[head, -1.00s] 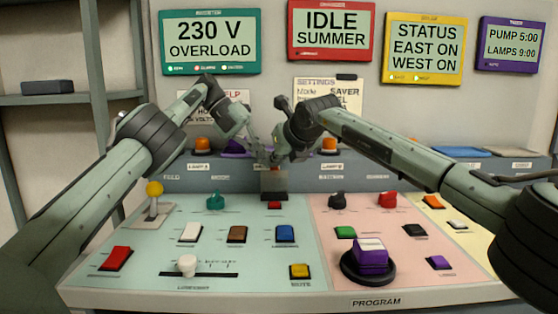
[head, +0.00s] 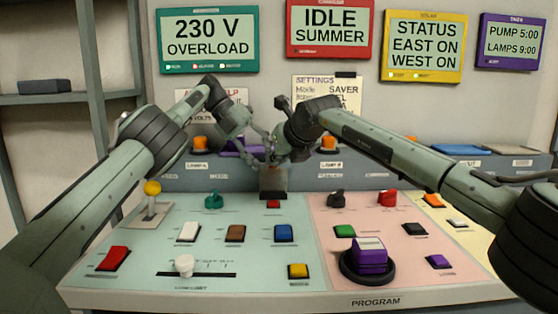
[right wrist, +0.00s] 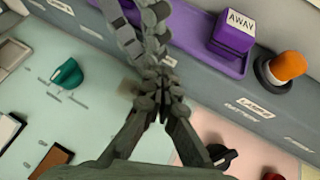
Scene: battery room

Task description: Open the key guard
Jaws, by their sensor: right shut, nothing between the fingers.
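The key guard (head: 273,184) looks like a small dark brownish cover at the back middle of the pale green panel, just behind a small red key (head: 273,204). I cannot tell whether it is raised or closed. My right gripper (head: 272,160) is just above the guard in the head view and hides its top. In the right wrist view, the right gripper's fingers (right wrist: 160,112) are together with nothing between them. My left gripper (head: 252,154) is close beside the right one, and their fingers overlap in view. Its opening is unclear.
Around the guard are a teal knob (head: 214,201), a yellow-topped lever (head: 152,189), a blue switch (head: 284,233) and a black knob (head: 337,199). A purple AWAY block (right wrist: 232,36) and an orange button (right wrist: 288,66) stand on the ledge behind.

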